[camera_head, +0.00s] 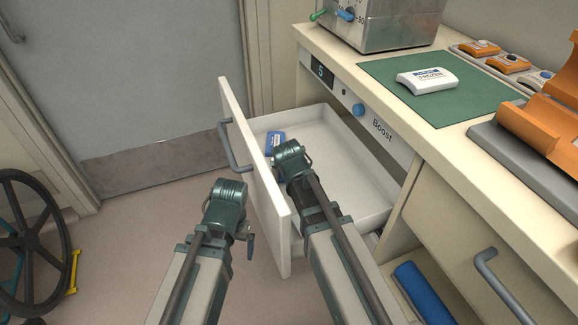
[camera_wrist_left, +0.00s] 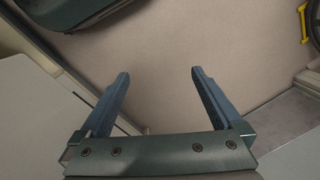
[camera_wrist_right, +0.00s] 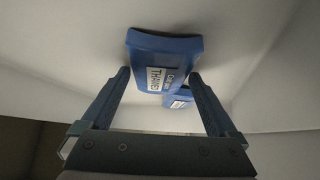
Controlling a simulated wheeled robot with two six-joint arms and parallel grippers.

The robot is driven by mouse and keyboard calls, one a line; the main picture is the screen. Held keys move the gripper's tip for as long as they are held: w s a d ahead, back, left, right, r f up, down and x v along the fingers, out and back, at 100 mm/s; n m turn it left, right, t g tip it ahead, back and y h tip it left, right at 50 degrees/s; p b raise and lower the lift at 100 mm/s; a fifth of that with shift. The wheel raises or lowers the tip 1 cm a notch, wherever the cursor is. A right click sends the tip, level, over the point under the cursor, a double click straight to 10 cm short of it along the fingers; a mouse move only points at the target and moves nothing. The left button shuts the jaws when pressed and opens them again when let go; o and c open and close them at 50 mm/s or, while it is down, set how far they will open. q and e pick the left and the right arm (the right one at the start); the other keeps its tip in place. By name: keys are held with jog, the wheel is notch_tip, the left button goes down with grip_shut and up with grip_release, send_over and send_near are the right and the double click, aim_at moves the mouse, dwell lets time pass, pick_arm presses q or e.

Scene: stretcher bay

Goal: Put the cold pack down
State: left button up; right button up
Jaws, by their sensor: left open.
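My right gripper (camera_wrist_right: 159,74) is inside the open drawer (camera_head: 345,185). Its fingertips meet both sides of a blue cold pack (camera_wrist_right: 163,48), whose label seems to read thawed. The pack looks close to the camera, apart from the drawer floor. A second, smaller-looking blue pack (camera_wrist_right: 180,99) shows beyond it, partly hidden. In the head view one blue pack (camera_head: 275,139) shows just past my right gripper (camera_head: 285,152); I cannot tell which of the two. A white pack marked frozen (camera_head: 427,81) lies on the green mat (camera_head: 470,100). My left gripper (camera_wrist_left: 160,72) is open and empty over the floor.
The drawer's front panel (camera_head: 250,160) stands between my two grippers. A metal box (camera_head: 385,25) and orange-topped items (camera_head: 508,62) stand on the counter. A blue roll (camera_head: 425,292) lies low at right. A wheel (camera_head: 30,240) stands at left.

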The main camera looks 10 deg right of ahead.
jog(key=shift+r, duration=0.1)
jog(key=shift+r, duration=0.15)
jog(key=p+v, duration=0.9)
jog(key=v, duration=0.3)
jog(key=shift+p, duration=0.35)
jog(key=b+x, duration=0.9)
jog(key=x, duration=0.3)
jog(key=shift+w+f+b, duration=0.1)
jog(key=shift+f+b, duration=0.2)
jog(key=shift+b, duration=0.1)
jog(key=shift+r, duration=0.1)
